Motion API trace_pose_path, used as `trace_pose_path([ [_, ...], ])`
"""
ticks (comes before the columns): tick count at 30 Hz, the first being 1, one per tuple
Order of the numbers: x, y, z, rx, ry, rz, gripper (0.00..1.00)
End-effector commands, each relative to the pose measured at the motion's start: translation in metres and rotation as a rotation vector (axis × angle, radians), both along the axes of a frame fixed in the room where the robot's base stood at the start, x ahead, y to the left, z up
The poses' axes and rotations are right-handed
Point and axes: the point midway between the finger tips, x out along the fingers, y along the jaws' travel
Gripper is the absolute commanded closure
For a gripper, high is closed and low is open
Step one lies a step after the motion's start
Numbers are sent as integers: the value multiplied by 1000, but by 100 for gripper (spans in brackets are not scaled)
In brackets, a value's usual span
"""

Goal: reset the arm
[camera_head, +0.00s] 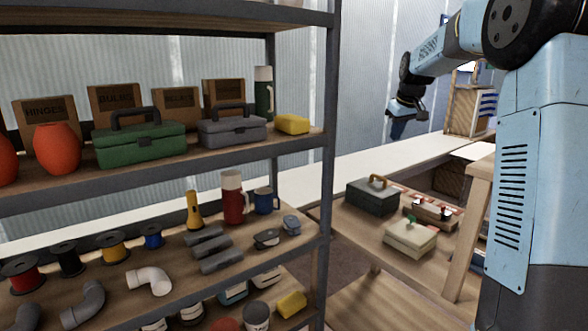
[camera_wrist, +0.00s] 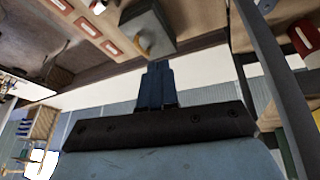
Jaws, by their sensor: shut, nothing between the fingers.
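My arm is blue and reaches in from the right of the head view. My gripper (camera_head: 397,130) hangs at its end in front of the corrugated wall, above the bench and to the right of the shelf unit. In the wrist view my gripper (camera_wrist: 157,64) shows as two dark blue fingers pressed together with nothing between them. It touches nothing that I can see in the head view. The wrist view is tilted, with the bench items toward its top.
A metal shelf unit (camera_head: 329,150) with toolboxes, spools and pipe elbows fills the left. A wooden bench (camera_head: 350,236) holds a dark toolbox (camera_head: 372,197) and a pale box (camera_head: 410,238). A wooden post (camera_head: 465,240) stands near my arm. Open air surrounds my gripper.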

Motion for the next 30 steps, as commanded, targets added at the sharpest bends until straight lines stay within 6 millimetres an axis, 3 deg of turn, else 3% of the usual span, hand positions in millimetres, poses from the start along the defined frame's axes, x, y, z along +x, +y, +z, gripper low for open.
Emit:
trace_pose_path([
  [6,-70,30,24,-11,-8,-41,100],
  [13,-146,52,35,-10,-18,-94,100],
  [21,-236,70,32,7,-33,-158,100],
  [30,-334,80,8,43,-53,-225,100],
])
